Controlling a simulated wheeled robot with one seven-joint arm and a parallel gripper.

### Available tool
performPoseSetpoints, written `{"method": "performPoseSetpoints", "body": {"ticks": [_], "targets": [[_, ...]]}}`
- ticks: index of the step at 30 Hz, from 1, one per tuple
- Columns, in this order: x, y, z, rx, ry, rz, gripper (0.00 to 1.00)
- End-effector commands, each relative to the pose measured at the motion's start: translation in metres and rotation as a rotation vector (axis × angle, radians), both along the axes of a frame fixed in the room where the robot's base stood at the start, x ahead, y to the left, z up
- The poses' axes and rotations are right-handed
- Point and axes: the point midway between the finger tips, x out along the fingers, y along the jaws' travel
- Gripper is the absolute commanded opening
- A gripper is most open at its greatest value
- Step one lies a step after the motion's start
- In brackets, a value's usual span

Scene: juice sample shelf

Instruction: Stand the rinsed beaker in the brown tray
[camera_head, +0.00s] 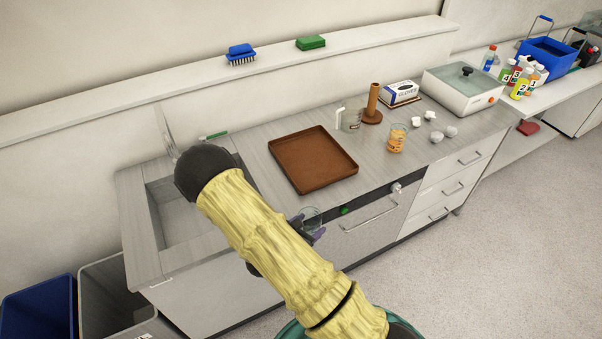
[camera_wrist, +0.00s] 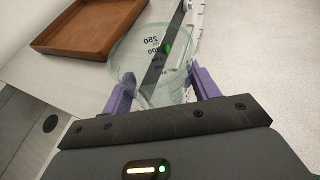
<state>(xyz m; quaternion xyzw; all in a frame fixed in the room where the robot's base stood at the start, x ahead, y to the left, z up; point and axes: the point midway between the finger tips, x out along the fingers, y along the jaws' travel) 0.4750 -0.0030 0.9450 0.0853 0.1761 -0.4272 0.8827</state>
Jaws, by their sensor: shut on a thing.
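The brown tray (camera_head: 313,160) lies empty on the counter, to the right of the sink; its near corner also shows at the upper left of the wrist view (camera_wrist: 90,28). My gripper (camera_head: 314,226) is in front of the counter's front edge, partly hidden behind my arm. Its purple fingers (camera_wrist: 163,92) are shut on a clear glass beaker (camera_wrist: 150,62) with printed volume marks. The beaker looks empty, and it also shows faintly in the head view (camera_head: 312,216). It is held apart from the tray, on the tray's near side.
The sink (camera_head: 185,215) is left of the tray. Right of the tray stand a glass jug (camera_head: 351,120), a brown post stand (camera_head: 373,104), an orange-filled beaker (camera_head: 397,139) and several small white pieces. A white appliance (camera_head: 462,91) stands farther right. The tray's floor is clear.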

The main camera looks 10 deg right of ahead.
Motion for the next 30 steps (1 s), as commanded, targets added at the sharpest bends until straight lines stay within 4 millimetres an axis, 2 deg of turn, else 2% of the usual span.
{"method": "performPoseSetpoints", "body": {"ticks": [1,15,19,30], "targets": [[0.000,0.001,-0.012,-0.001,-0.001,0.001,0.27],[0.001,0.003,-0.080,0.000,-0.001,0.004,0.27],[0.001,0.002,-0.085,-0.001,-0.001,0.003,0.27],[0.001,0.002,-0.084,-0.002,-0.001,0.002,0.27]]}}
